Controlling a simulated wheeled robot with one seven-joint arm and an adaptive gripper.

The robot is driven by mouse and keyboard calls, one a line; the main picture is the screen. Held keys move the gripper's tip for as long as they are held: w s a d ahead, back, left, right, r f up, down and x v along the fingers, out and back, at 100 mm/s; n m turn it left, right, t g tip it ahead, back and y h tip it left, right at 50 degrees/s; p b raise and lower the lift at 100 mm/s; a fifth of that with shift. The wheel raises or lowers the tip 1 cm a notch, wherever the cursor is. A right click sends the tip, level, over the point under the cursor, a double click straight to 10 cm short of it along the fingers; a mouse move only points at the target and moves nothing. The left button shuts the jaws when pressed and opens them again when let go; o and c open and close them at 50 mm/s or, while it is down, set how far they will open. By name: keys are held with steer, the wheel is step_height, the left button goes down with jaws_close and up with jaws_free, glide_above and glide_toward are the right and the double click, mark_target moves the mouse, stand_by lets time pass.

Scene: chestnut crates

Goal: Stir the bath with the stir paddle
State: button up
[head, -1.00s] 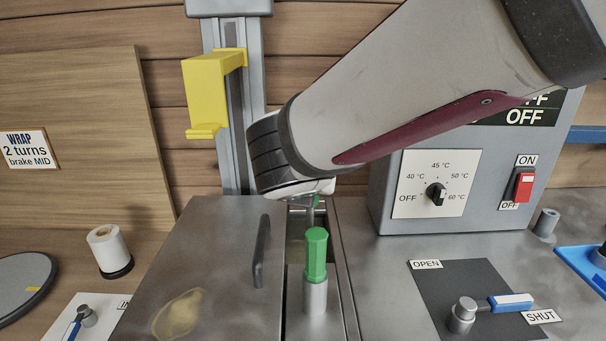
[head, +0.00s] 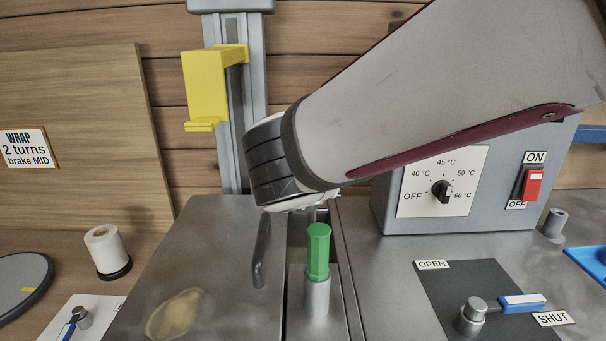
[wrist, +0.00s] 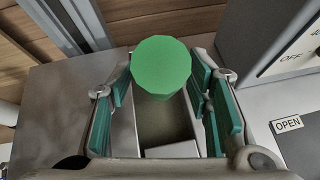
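The stir paddle, as I take it, shows a green faceted handle (head: 318,250) standing upright on a grey cylinder (head: 316,297) at the narrow opening. Its lower part is hidden. In the wrist view its round green top (wrist: 161,68) is large and lies between the fingers of my gripper (wrist: 164,98), toward the far side. The green-padded fingers are spread, with gaps on both sides of the handle. In the head view my arm hides most of the gripper, just behind the handle. The bath (head: 345,290) shows only as a narrow steel-edged channel; its contents are unclear.
A steel lid (head: 215,240) with a dark handle (head: 261,252) lies left of the channel. A grey control box (head: 385,205) with dial and red switch stands right. A blue-handled valve (head: 472,316) sits front right. A yellow bracket (head: 205,90) hangs on the column behind.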

steer(key=d+v, duration=0.1)
steer(key=v, duration=0.6)
steer(key=shift+s+a, duration=0.25)
steer(key=shift+a, duration=0.3)
